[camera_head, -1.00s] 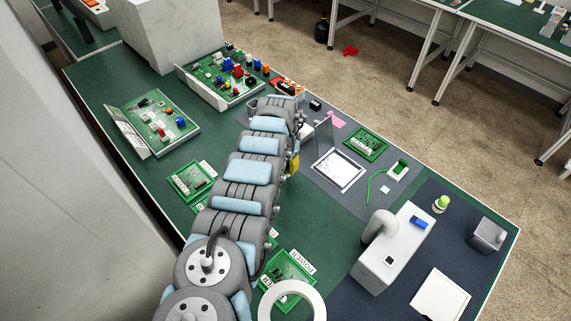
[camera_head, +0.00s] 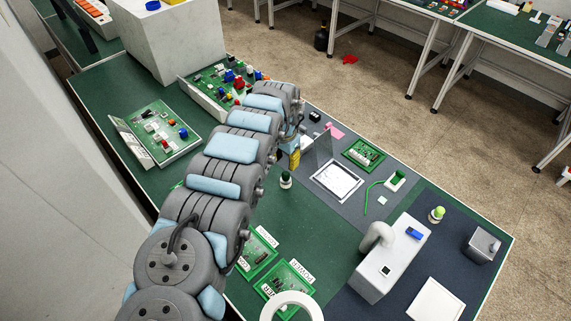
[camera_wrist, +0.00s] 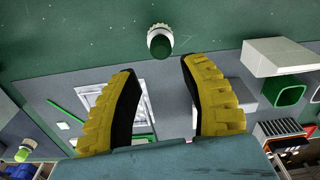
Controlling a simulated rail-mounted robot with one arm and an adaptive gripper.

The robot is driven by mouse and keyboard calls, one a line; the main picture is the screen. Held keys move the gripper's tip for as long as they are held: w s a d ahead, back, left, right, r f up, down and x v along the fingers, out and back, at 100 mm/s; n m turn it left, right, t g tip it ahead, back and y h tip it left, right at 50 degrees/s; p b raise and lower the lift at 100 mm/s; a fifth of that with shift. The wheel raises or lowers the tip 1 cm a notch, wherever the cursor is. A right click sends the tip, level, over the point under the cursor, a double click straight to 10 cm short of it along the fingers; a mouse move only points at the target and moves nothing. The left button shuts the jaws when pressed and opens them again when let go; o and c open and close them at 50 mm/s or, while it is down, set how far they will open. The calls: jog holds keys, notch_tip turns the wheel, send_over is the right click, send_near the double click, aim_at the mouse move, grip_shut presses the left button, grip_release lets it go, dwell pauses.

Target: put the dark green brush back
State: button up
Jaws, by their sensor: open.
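The dark green brush (camera_head: 286,180) stands on the bare green part of the bench, left of the framed white panel. In the wrist view the brush (camera_wrist: 160,40) shows a dark green end and a pale ring, just beyond the fingertips and roughly centred between them. My gripper (camera_wrist: 158,66) has its two yellow fingers spread wide with nothing between them. In the head view one yellow finger of it (camera_head: 295,158) shows just above and right of the brush; the rest is hidden by my arm.
A light green brush (camera_head: 437,214) stands on the dark blue mat at right. A grey-white device (camera_head: 397,255) with a curved tube stands nearby. Green circuit boards (camera_head: 285,287) lie at the front. A framed white panel (camera_head: 337,181) lies beside my gripper. Bare green bench surrounds the dark green brush.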

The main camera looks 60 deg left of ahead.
aim_at(285, 174)
jog(key=shift+s+r, duration=0.1)
jog(key=shift+r, duration=1.65)
